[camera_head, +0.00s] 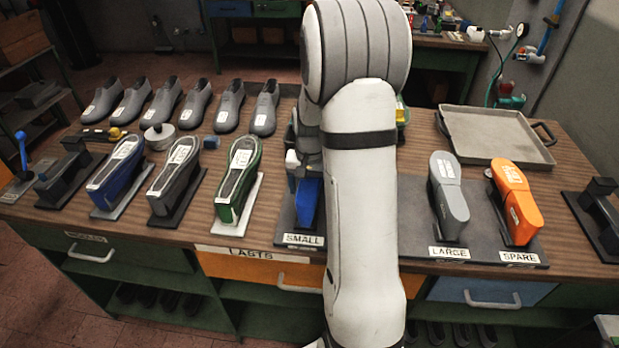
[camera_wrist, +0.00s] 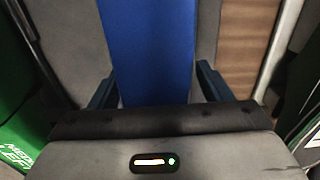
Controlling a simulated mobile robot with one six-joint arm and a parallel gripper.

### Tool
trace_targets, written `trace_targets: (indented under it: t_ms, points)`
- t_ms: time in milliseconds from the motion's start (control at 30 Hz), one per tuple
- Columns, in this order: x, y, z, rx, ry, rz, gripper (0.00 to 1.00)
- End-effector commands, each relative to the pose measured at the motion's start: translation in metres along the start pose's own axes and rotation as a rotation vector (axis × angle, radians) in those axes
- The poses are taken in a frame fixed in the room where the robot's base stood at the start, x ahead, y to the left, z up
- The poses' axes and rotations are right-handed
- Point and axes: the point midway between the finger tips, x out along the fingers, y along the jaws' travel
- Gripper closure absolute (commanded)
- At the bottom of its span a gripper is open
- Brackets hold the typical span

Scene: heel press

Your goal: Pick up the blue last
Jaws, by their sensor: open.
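A blue last (camera_head: 307,203) stands on the dark board behind the SMALL label, partly hidden by my arm. In the wrist view the blue last (camera_wrist: 150,50) runs up the middle of the picture, between the two fingers. My gripper (camera_wrist: 157,92) is open, with one finger on each side of the blue last and a gap showing on both sides. In the head view my arm hides most of my gripper. A second blue shoe-shaped form (camera_head: 117,175) stands on a light base at the left.
A grey last (camera_head: 448,197) and an orange last (camera_head: 516,203) stand at LARGE and SPARE. A green form (camera_head: 238,180) is close on the left, beside a grey form (camera_head: 175,178). Several grey shoes and a metal tray (camera_head: 495,140) lie farther back.

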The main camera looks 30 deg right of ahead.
Motion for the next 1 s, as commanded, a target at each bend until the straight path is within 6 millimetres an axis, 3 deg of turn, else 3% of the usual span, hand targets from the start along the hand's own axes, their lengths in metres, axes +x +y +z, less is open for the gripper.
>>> trace_targets:
  t_ms: [267, 900, 1000]
  points:
    - [0.0038, -0.0004, 0.0002, -0.001, 0.001, 0.000, 0.28]
    - [0.0033, -0.0010, 0.0003, -0.002, 0.001, 0.000, 0.81]
    - [0.0023, -0.0013, -0.0002, -0.002, 0.003, -0.001, 0.85]
